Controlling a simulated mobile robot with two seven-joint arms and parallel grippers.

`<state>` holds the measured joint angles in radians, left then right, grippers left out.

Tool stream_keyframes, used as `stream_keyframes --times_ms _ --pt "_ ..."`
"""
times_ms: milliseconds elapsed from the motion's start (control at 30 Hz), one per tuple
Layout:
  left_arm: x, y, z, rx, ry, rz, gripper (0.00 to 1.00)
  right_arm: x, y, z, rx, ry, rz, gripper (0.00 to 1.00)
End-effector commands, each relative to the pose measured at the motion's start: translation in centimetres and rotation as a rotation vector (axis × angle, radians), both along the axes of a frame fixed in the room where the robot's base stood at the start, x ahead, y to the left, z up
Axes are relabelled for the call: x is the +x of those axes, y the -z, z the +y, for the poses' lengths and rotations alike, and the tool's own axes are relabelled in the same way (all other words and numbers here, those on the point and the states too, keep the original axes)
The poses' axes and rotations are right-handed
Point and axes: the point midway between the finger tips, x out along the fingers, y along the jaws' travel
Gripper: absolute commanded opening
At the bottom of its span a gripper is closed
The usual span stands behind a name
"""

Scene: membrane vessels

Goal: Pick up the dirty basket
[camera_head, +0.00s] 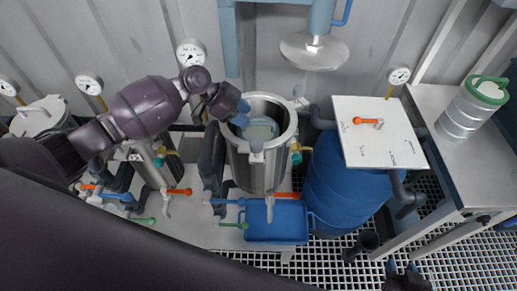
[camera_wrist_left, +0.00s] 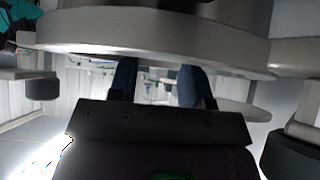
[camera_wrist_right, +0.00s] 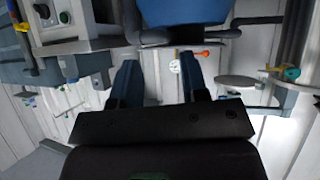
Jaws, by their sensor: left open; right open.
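An open steel vessel (camera_head: 257,165) stands in the middle of the head view. A grey-blue round thing (camera_head: 262,128) sits inside it, below the rim; I cannot tell for sure that it is the dirty basket. My left gripper (camera_head: 241,113) is open at the vessel's left rim, fingers pointing over the opening. In the left wrist view its fingers (camera_wrist_left: 157,85) are apart with nothing between them, beneath a large grey curved rim (camera_wrist_left: 160,32). My right gripper (camera_head: 401,267) is low at the bottom right; its fingers (camera_wrist_right: 160,82) are open and empty.
A steel cylinder with a green ring (camera_head: 466,112) stands on the right bench (camera_head: 452,168). A white board (camera_head: 378,145) lies over a blue barrel (camera_head: 345,195). A blue tray (camera_head: 276,222) sits in front of the vessel. A round lid (camera_head: 314,52) hangs behind it. Valves and pipes crowd the left.

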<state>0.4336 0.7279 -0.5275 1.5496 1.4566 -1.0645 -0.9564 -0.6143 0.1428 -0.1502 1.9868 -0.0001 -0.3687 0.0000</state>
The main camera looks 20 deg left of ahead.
Motion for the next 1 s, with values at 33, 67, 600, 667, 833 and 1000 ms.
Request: stream_keyframes --times_ms 33,67,600,667,833,1000 --pt "0.2 0.3 -0.3 0.0 -0.001 -0.001 0.45 0.1 -0.1 0.0 -0.001 -0.001 -0.001 0.41" --pt "0.2 0.4 -0.4 0.001 -0.001 -0.002 0.45 0.2 -0.1 0.0 0.0 -0.002 -0.003 0.41" --pt "1.4 3.9 -4.2 0.001 -0.001 -0.002 0.45 1.4 -1.9 0.2 -0.001 -0.007 -0.032 0.41" --pt "1.4 3.9 -4.3 0.001 0.0 -0.003 0.45 1.3 -1.9 0.2 0.0 -0.007 -0.032 0.41" --pt "1.4 4.0 -4.2 0.001 -0.001 -0.002 0.43 1.1 -1.7 0.2 -0.001 -0.006 -0.027 0.41" --pt "1.4 3.9 -4.2 0.001 -0.001 -0.002 0.17 0.6 -1.4 0.1 0.0 -0.003 -0.016 0.41"
